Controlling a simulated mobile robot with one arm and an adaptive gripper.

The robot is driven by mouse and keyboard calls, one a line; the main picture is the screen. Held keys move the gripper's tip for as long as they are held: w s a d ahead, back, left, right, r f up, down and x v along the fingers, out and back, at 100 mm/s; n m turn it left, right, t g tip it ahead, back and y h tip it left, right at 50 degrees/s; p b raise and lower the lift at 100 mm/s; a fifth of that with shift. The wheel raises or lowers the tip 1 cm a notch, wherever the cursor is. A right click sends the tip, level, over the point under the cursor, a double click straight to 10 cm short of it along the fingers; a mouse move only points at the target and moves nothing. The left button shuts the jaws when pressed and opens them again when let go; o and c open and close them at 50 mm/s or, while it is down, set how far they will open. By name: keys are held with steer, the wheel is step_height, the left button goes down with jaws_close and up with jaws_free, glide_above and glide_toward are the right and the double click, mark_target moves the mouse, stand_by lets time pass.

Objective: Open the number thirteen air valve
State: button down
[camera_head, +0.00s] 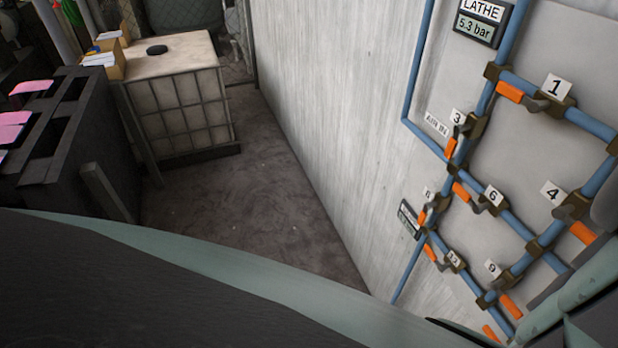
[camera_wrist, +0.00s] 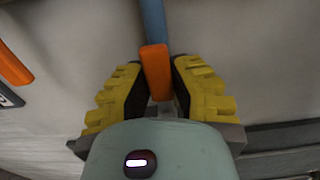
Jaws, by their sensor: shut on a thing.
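In the wrist view, my gripper (camera_wrist: 158,68) has its yellow and black fingers on either side of an orange valve handle (camera_wrist: 155,62) and is shut on it. The handle appears in line with the blue pipe (camera_wrist: 152,18) behind it. No number tag for this valve shows, so I cannot read which valve it is. The valve body is mostly hidden by my gripper. In the head view, my gripper is out of sight. The number thirteen tag is not visible there.
In the wrist view, another orange handle (camera_wrist: 12,64) lies at the left, above a partly seen tag (camera_wrist: 8,97). In the head view, the wall carries blue pipes with orange-handled valves, including number 1 (camera_head: 509,92), and a LATHE gauge (camera_head: 478,22). Open floor (camera_head: 250,205) lies left of the wall.

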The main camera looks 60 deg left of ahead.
steer(key=shift+w+a, duration=0.1)
stand_by(0.3)
steer(key=c, duration=0.8)
jaws_free()
steer(key=shift+r, duration=0.1)
steer(key=v, duration=1.2)
